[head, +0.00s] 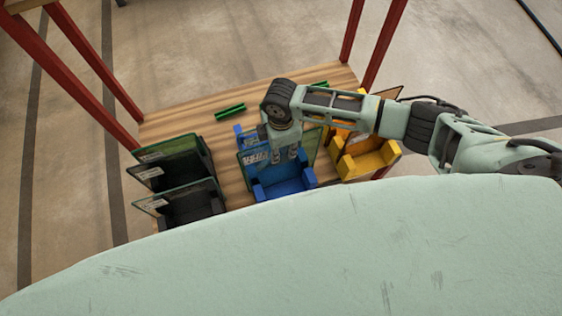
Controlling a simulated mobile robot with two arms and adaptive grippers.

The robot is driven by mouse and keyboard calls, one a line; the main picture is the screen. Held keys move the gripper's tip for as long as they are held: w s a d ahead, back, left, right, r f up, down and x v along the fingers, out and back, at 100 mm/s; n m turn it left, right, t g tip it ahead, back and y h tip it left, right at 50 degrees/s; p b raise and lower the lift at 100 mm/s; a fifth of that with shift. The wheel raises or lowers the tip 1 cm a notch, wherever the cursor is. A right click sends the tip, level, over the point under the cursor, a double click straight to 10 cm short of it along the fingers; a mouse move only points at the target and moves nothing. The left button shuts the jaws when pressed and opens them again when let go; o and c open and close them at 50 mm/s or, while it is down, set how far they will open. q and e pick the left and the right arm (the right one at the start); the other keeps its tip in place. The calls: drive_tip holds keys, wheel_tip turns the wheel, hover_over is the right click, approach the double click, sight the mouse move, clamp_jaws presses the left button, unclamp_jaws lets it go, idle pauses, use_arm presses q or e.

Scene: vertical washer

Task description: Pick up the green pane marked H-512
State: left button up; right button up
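Several greenish see-through panes with white labels stand in coloured racks on a wooden table; the label text is too small to read, so I cannot tell which is H-512. One pane (252,158) stands tilted in the blue rack (284,188). Other panes (172,147) stand in the black racks at the left. My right gripper (285,156) points down at the blue rack, right beside its pane. Its fingertips overlap the pane and rack in the picture, so I cannot tell whether they touch or grip it. My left gripper is not in view.
Black racks (193,206) stand at the table's left and a yellow rack (368,161) at its right. A green bar (230,111) lies farther back on the wooden table (190,118). Red posts (383,45) rise at the table's corners. The back left of the tabletop is clear.

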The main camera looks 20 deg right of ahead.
drive_tip(key=shift+f, duration=0.35)
drive_tip(key=shift+c, duration=0.5)
clamp_jaws()
drive_tip(key=shift+w+r, duration=0.15)
